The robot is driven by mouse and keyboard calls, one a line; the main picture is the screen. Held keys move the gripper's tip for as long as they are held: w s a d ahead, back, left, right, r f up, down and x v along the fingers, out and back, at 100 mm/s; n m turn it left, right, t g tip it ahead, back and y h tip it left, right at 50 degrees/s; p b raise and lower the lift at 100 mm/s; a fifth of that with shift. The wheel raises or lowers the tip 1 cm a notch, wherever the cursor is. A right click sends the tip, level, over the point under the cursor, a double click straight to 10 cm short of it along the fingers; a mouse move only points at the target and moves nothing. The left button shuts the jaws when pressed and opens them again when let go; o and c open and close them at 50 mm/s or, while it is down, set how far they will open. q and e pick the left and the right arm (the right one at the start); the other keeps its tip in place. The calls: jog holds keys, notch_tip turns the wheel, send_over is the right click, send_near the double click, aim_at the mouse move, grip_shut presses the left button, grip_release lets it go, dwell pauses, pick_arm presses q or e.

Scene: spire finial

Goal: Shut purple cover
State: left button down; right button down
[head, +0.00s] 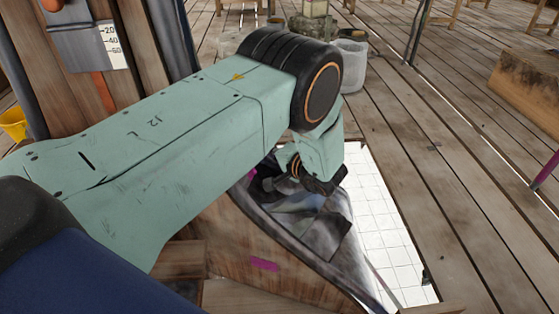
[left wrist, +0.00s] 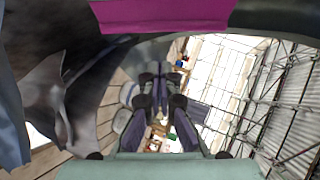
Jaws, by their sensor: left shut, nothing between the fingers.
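My left gripper (head: 322,184) hangs at the end of my mint arm, over a dark grey sheet-clad, wood-sided structure (head: 325,235). In the left wrist view its two dark fingers (left wrist: 160,92) are close together, shut and empty. A purple patch (head: 264,264) lies on the wooden side below the gripper. A bit of purple (head: 251,175) shows behind my forearm, mostly hidden. In the left wrist view a flat purple piece (left wrist: 165,15) crosses the top edge, apart from the fingertips. I cannot tell which purple part is the cover or how far it is open. My right gripper is not in view.
A white gridded opening (head: 385,225) in the plank floor lies right of the structure. A grey bucket (head: 351,64) stands behind my wrist. A heavy timber block (head: 530,88) lies at the right. Planks between are mostly clear.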

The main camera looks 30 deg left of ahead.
pick_arm(q)
jog(key=a, duration=0.1)
jog(key=s+a+f, duration=0.1)
jog(key=a, duration=0.1)
jog(key=shift+s+f, duration=0.15)
jog(key=shift+s, duration=0.15)
